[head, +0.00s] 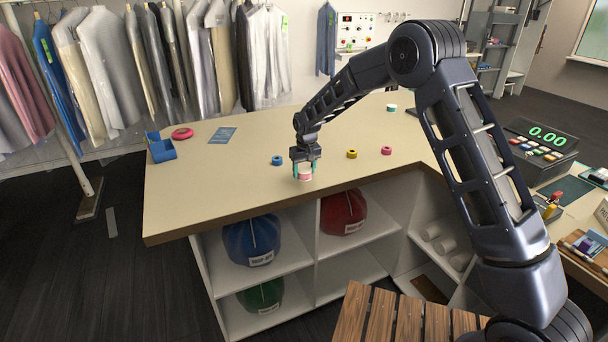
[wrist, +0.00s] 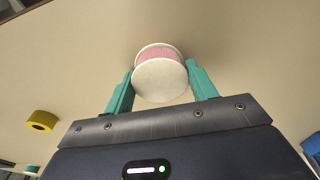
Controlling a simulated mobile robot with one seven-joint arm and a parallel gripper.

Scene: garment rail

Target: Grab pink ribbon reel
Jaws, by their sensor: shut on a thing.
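The pink ribbon reel (head: 305,173) has white end discs and a pink band between them. It is at the front part of the counter (head: 232,195). My gripper (head: 306,168) is over it from above, with its teal fingers on either side. In the wrist view the reel (wrist: 160,76) sits between the two teal fingertips of my gripper (wrist: 160,82), which are shut on it. Its white disc faces the camera and the pink band shows behind. I cannot tell whether the reel still touches the counter.
A blue reel (head: 277,160), a yellow reel (head: 351,153) and a small pink reel (head: 386,151) stand nearby. A blue tray (head: 161,148), a red ring (head: 182,133) and a blue card (head: 222,135) lie at the left. The till (head: 540,145) is at the right. The counter's left front is clear.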

